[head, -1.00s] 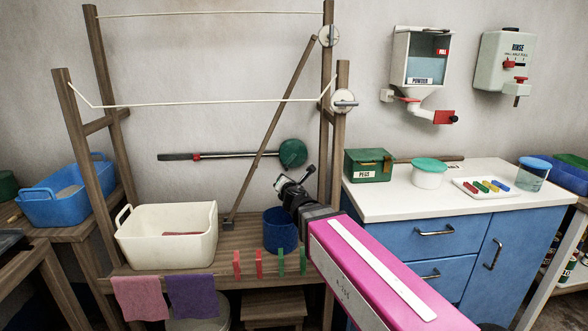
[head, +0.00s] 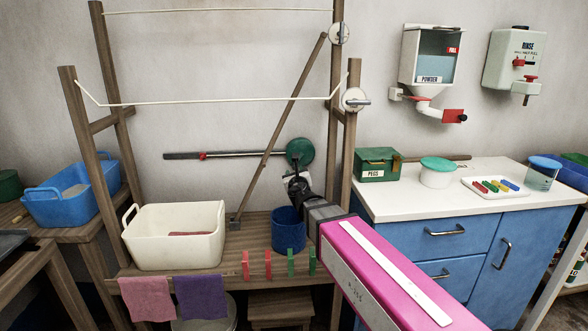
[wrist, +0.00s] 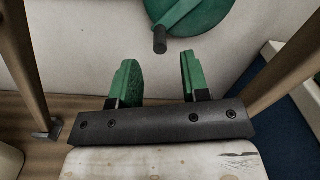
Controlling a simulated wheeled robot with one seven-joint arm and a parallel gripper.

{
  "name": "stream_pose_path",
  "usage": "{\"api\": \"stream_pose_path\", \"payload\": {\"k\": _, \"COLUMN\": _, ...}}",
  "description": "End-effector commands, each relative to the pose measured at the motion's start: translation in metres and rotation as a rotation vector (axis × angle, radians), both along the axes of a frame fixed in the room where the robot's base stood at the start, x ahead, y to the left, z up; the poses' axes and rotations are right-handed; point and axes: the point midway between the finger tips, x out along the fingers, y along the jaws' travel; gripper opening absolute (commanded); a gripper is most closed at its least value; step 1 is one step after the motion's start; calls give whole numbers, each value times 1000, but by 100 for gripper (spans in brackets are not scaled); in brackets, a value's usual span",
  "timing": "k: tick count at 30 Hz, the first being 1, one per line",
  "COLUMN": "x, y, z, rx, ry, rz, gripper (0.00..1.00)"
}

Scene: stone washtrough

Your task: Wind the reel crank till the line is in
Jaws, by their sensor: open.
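The reel shows as a round green disc (head: 299,152) on the wall, behind the wooden frame. In the wrist view the green disc (wrist: 205,14) is at the top, cut off by the edge. Its crank has a dark knob (wrist: 160,40) sticking out at the lower left. My gripper (wrist: 158,75) is open with green-padded fingers. The knob appears above the gap between them, and nothing is held. In the head view my gripper (head: 297,182) is just below the disc, partly hidden by my arm. A pale line (head: 215,102) sags slightly across the frame.
A slanted wooden brace (head: 280,130) and a post (head: 346,150) flank my gripper. A blue pot (head: 289,236) stands below it on the bench. A cream basket (head: 172,252) is to the left. A white-topped blue cabinet (head: 400,207) is at the right.

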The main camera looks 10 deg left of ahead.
Motion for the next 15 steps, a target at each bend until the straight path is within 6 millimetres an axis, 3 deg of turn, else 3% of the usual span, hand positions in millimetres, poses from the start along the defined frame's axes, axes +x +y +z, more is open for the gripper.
{"api": "stream_pose_path", "payload": {"k": 1, "x": 14, "y": 4, "z": 0, "rx": 0, "ry": 0, "rz": -1, "gripper": 42}}
{"api": "stream_pose_path", "payload": {"k": 6, "x": 42, "y": 11, "z": 0, "rx": 1, "ry": 0, "rz": -2, "gripper": 42}}
{"api": "stream_pose_path", "payload": {"k": 15, "x": 59, "y": 15, "z": 0, "rx": 1, "ry": 0, "rz": -1, "gripper": 42}}
